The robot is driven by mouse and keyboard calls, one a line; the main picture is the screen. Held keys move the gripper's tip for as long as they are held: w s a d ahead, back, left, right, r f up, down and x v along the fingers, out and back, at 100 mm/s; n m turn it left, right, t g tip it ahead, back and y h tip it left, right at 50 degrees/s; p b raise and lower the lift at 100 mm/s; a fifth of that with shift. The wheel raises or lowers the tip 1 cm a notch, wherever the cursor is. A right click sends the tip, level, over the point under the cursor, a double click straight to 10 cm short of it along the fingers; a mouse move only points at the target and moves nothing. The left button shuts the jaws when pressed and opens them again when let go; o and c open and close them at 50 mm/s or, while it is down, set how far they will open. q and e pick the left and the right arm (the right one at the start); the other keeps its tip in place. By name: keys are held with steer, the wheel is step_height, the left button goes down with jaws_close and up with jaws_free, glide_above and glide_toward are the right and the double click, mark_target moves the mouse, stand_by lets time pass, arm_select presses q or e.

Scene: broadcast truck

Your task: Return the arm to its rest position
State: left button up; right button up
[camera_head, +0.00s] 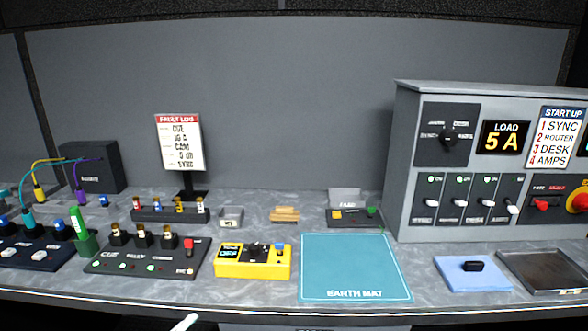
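No gripper shows clearly in the head view. A small pale, rod-like tip pokes up at the bottom edge, left of centre, in front of the bench; I cannot tell what it belongs to. Neither arm is seen over the grey bench top (280,210). The teal earth mat (352,265) lies bare at the middle of the bench. The yellow meter (252,261) stands left of it, with its display lit.
A grey power cabinet (440,160) with switches stands at the right. A blue pad (490,280) with a small black part and a dark tray (548,270) lie before it. A black switch panel (125,262), cables and a fault log sign (180,145) stand left.

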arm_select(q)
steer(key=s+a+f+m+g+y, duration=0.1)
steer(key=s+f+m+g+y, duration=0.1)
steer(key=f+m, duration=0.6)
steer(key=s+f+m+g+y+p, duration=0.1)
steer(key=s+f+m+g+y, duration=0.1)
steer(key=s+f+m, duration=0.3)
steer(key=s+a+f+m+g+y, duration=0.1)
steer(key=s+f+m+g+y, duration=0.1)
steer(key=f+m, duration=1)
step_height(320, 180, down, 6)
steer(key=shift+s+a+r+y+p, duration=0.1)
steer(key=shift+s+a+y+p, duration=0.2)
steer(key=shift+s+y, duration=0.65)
